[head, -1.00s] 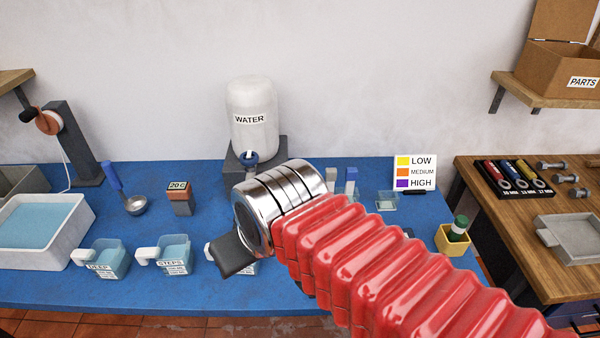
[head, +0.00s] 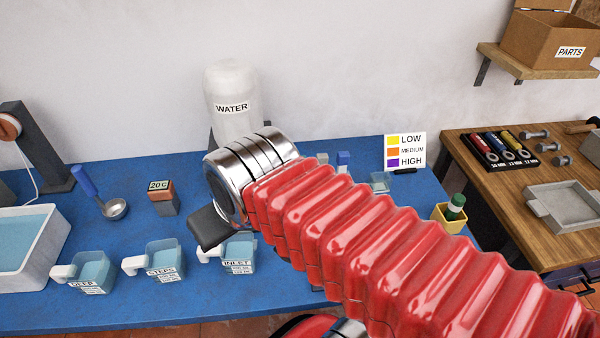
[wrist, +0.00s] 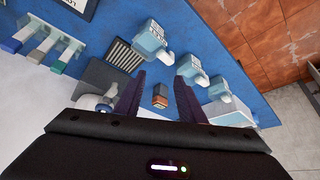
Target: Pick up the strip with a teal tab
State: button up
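In the wrist view, several pale strips with coloured ends stand side by side at the upper left. In the head view my red arm hides my fingertips and part of the bench. Small grey and blue blocks (head: 343,159) show behind the arm; I cannot make out a teal tab there.
Cups marked DEEP (head: 92,268), STEPS (head: 166,260) and INLET (head: 239,254) line the front of the blue bench. A 20 C block (head: 162,198), ladle (head: 112,208), water tank (head: 232,95) and green-capped bottle in a yellow holder (head: 451,216) stand around.

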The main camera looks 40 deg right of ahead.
jog(key=w+d+m+h, duration=0.1)
jog(key=w+d+m, duration=0.2)
jog(key=d, duration=1)
jog(key=w+d+f+m+h, duration=0.1)
jog(key=w+d, duration=0.5)
jog(key=d, duration=0.8)
jog(key=m+h, duration=0.1)
jog(key=m, duration=0.1)
jog(key=shift+w+m+h, duration=0.3)
jog(key=shift+w, duration=0.05)
jog(key=shift+f, duration=0.2)
jog(key=x, duration=0.8)
jog(key=shift+f, duration=0.2)
jog(key=shift+w, duration=0.1)
jog(key=shift+x, duration=2.6)
jog(key=shift+d, duration=0.1)
